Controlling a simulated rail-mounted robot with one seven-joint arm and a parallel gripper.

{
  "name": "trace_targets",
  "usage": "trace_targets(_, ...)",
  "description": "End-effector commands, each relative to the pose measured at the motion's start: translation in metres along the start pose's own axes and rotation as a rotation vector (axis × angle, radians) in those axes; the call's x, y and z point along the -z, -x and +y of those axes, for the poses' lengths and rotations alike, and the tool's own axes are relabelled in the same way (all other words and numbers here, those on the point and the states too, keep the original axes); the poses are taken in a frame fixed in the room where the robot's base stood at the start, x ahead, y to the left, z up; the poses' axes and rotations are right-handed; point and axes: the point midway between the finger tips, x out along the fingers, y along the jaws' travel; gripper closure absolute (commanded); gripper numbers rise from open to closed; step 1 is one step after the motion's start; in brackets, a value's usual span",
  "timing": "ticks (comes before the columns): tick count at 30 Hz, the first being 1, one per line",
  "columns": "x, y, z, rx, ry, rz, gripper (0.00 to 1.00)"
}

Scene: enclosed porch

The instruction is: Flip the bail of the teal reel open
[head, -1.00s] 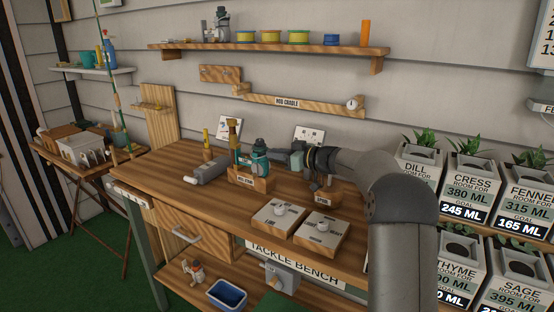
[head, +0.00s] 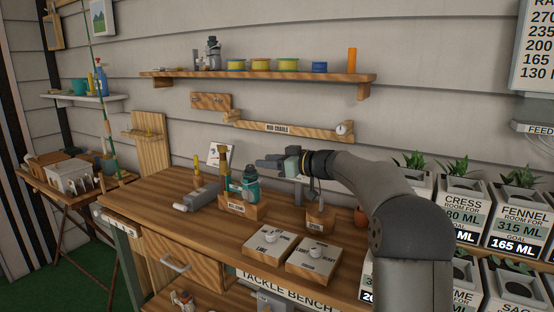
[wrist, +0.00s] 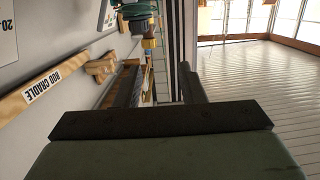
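The teal reel (head: 250,188) stands in a labelled wooden block (head: 240,208) on the tackle bench (head: 215,235). Its bail is too small to make out in the head view. My gripper (head: 265,162) is in the air, just above and slightly right of the reel in that picture, with its fingers pointing left. It appears apart from the reel. In the wrist view my gripper (wrist: 158,80) shows two fingers with an empty gap between them. A teal rounded thing (wrist: 132,10) is at the top edge there; I cannot tell whether it is the reel.
A second wooden block (head: 320,220) with upright items stands right of the reel. Two labelled boxes with knobs (head: 270,239) sit in front. A grey cylinder (head: 196,199) lies left. The rod cradle (head: 290,128) and a shelf (head: 260,77) are on the wall behind.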

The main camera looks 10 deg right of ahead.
Motion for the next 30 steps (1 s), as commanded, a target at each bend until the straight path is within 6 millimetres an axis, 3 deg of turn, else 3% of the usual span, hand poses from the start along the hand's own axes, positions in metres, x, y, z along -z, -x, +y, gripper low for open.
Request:
trace_targets(3, 0.021, 0.016, -0.015, -0.001, 0.004, 0.000, 0.64)
trace_targets(15, 0.045, 0.068, -0.072, 0.000, 0.000, 0.000, 0.64)
trace_targets(30, 0.050, 0.077, -0.080, 0.000, -0.002, -0.001, 0.64)
